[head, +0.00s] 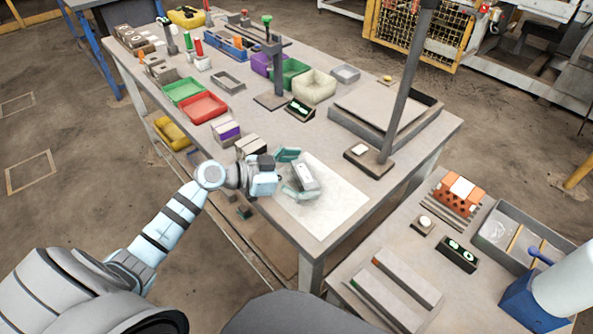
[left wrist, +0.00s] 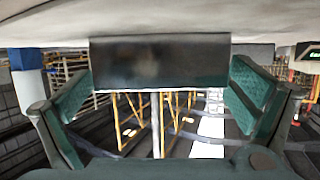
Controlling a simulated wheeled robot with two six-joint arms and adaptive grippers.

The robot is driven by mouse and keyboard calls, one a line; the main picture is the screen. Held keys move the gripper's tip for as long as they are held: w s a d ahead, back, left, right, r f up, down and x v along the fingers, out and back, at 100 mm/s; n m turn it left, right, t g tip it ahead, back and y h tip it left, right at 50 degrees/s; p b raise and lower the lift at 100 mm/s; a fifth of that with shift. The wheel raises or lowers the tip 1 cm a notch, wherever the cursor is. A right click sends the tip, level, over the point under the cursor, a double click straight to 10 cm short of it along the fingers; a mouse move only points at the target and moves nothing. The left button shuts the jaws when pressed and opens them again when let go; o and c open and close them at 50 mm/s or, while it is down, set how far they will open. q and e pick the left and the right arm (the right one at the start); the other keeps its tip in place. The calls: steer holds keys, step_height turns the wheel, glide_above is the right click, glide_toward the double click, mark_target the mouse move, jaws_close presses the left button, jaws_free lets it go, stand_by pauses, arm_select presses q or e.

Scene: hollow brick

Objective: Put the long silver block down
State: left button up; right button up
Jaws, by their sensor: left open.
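The long silver block (head: 306,177) is on the pale mat (head: 335,212) near the front edge of the large table. My left gripper (head: 289,174) is open around it, with one finger at its far side and one at its near side. In the left wrist view, which looks upside down, the block's dark face (left wrist: 160,65) lies between the two green finger pads of my left gripper (left wrist: 160,100). It meets the pale surface at the top of the picture. Narrow gaps seem to show beside it. My right gripper is not in view.
Left of the mat are small blocks (head: 225,130) and a red tray (head: 203,107). A lamp-like post (head: 394,100) stands behind, beside a large grey tray (head: 385,112). A second table at the right holds bricks (head: 455,197) and a blue-and-white thing (head: 525,300). The mat's right part is clear.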

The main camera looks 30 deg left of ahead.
mark_target(297, 176)
arm_select(q)
steer(key=shift+s+d+f+p, duration=0.1)
steer(key=shift+s+f+p, duration=0.2)
steer(key=shift+f, duration=0.1)
steer(key=shift+w+r+p, duration=0.1)
steer(key=shift+r+p, duration=0.35)
steer(key=shift+p, duration=0.15)
steer(key=shift+g, duration=0.3)
steer(key=v, duration=0.4)
steer(key=b+v, duration=0.1)
steer(key=v, duration=0.1)
steer(key=shift+a+f, duration=0.35)
steer(key=p+v, duration=0.1)
steer(key=v, duration=0.1)
steer(key=p+v, duration=0.1)
steer(key=v, duration=0.2)
steer(key=shift+d+r, duration=0.2)
steer(key=shift+r, duration=0.2)
steer(key=shift+a+r, duration=0.1)
steer(key=shift+a, duration=0.15)
